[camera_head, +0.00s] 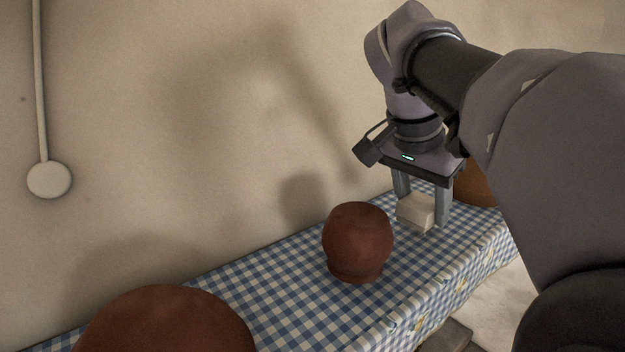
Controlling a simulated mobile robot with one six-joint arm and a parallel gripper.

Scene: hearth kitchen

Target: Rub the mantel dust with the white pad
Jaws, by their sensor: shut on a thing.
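The white pad (415,211) is a small pale block between the fingers of my gripper (422,212). My gripper points down and is shut on it. The pad is just above or on the blue-and-white checked cloth of the mantel (275,300); I cannot tell if it touches. I cannot make out the dust on the cloth; the area behind the gripper is partly hidden.
A round red-brown pot (357,242) stands just left of my gripper. A larger one (168,325) is at the front left. An orange-brown object (477,186) is partly hidden behind my gripper. The wall runs along the back. Checked cloth between the two pots is clear.

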